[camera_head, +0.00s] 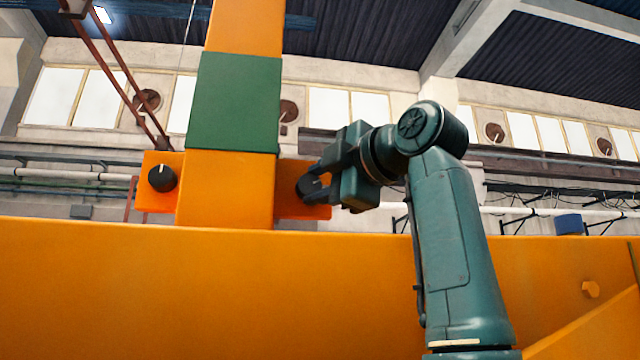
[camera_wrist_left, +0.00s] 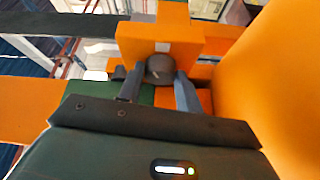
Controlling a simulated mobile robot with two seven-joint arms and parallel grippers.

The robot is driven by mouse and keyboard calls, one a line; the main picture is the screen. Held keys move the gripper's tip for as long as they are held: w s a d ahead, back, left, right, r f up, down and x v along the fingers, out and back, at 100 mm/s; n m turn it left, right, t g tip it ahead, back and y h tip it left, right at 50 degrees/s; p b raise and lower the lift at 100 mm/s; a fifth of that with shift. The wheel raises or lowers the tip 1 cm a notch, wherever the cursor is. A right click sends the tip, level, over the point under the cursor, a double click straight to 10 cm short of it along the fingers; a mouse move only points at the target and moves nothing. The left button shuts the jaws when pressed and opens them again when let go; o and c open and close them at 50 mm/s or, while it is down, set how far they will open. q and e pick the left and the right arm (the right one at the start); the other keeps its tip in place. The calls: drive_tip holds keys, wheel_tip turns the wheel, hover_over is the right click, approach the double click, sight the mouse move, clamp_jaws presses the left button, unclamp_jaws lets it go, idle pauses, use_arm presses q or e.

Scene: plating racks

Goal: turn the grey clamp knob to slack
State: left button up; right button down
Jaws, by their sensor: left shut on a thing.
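The dark grey clamp knob (camera_head: 308,188) sits on an orange plate at the right of the orange upright. My left gripper (camera_head: 316,180) reaches it from the right, with its fingers on either side of the knob. In the left wrist view the round knob (camera_wrist_left: 160,67) shows between the two fingertips (camera_wrist_left: 159,84), and the gripper is shut on it. A small pale mark shows on the knob in the head view, but its pointing direction is hard to read. My right gripper is in neither view.
A black knob (camera_head: 162,178) with a white line pointing up sits on an orange plate left of the upright. The orange upright (camera_head: 228,190) carries a green band (camera_head: 235,103). A wide orange beam (camera_head: 200,290) crosses below, in front.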

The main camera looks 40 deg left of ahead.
use_arm(q)
drive_tip(key=n+h, duration=0.1)
drive_tip(key=n, duration=0.1)
drive_tip(key=n+h, duration=0.2)
drive_tip(key=n, duration=0.1)
drive_tip(key=shift+s+r, duration=0.1)
drive_tip(key=shift+r, duration=0.25)
drive_tip(key=n+t+h, duration=0.1)
drive_tip(key=n, duration=0.1)
drive_tip(key=n+t+h, duration=0.1)
drive_tip(key=n+h, duration=0.1)
drive_tip(key=shift+s+a+r, duration=0.2)
idle(0.5)
drive_tip(key=o, duration=1)
drive_tip(key=shift+s+r, duration=0.1)
